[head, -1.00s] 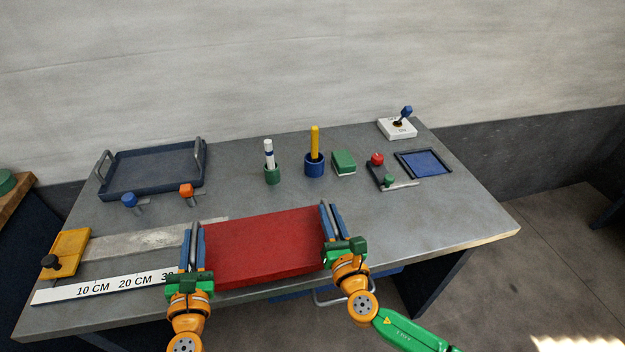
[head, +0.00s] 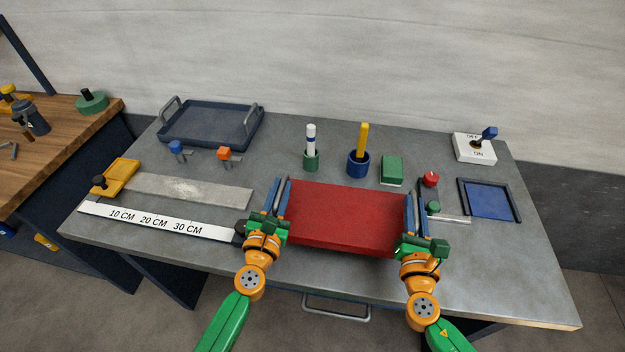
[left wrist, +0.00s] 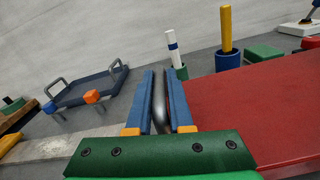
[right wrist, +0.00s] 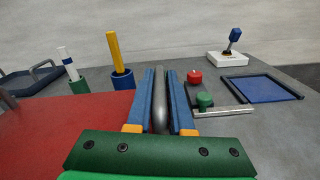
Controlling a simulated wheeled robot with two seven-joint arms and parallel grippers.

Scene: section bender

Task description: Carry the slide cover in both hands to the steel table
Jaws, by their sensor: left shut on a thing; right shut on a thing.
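The slide cover (head: 345,217) is a flat red slab with a grey bar handle at each end. It is held level over the front middle of the grey steel table (head: 480,265); I cannot tell whether it touches the top. My left gripper (head: 277,200) is shut on its left handle (left wrist: 163,100). My right gripper (head: 411,212) is shut on its right handle (right wrist: 160,105). The red slab also fills the right side of the left wrist view (left wrist: 255,110) and the left side of the right wrist view (right wrist: 60,125).
Behind the cover stand a green marker cup (head: 311,163), a blue cup (head: 358,165) and a green block (head: 392,170). A red knob (head: 431,180) and blue-framed pad (head: 490,200) are right. A ruler (head: 160,222), grey bar (head: 190,190) and tray (head: 212,125) are left.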

